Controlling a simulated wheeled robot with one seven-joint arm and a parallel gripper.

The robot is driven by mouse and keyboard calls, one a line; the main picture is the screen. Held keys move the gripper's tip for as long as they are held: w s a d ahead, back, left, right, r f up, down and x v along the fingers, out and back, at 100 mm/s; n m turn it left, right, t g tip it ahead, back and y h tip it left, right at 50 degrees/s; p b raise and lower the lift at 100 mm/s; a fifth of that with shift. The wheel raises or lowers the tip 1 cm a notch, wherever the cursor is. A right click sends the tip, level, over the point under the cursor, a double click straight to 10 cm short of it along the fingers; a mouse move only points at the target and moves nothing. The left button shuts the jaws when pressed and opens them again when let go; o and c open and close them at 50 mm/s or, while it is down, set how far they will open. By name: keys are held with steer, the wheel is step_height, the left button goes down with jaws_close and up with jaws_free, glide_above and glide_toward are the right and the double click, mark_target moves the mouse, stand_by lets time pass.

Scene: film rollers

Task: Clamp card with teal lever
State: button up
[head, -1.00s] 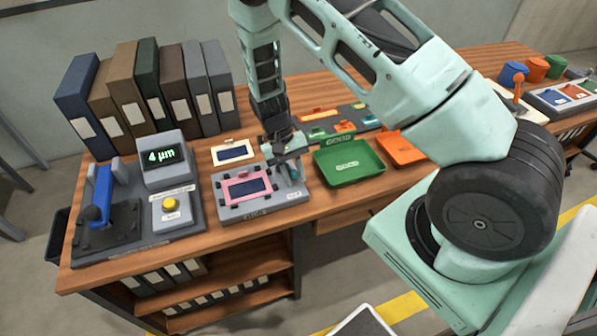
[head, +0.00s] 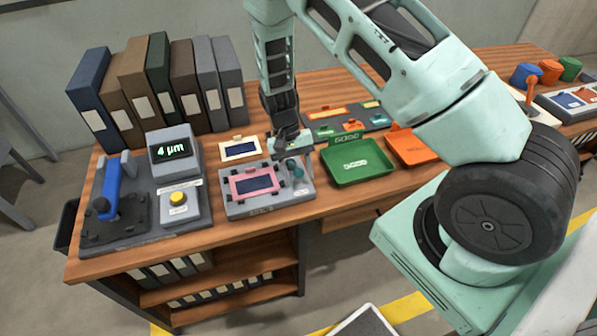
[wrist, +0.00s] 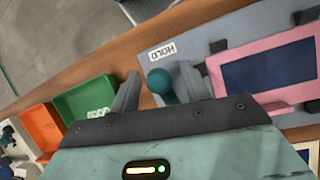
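The card (head: 253,183) is a dark blue panel in a pink frame, lying on a grey fixture (head: 235,208) with black clamps at the frame's edges; it also shows in the wrist view (wrist: 268,66). The teal lever (head: 296,170) stands at the fixture's right end. In the wrist view its round teal knob (wrist: 160,82) lies between my two fingers, beside a HOLD label (wrist: 161,50). My gripper (head: 290,150) points down over the lever. Its fingers (wrist: 158,85) look apart, with small gaps at the knob. The lever's lower part is hidden.
A green tray (head: 357,163) and an orange tray (head: 410,148) sit right of the fixture. A gauge reading 4 µm (head: 172,150) with a blue-handled press (head: 107,190) stands left. Binders (head: 155,85) line the back. A white-framed card (head: 240,150) lies behind the fixture.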

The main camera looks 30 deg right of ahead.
steer(key=b+v, duration=0.2)
steer(key=v, duration=1.5)
steer(key=shift+r+b, duration=0.2)
steer(key=shift+b, duration=0.1)
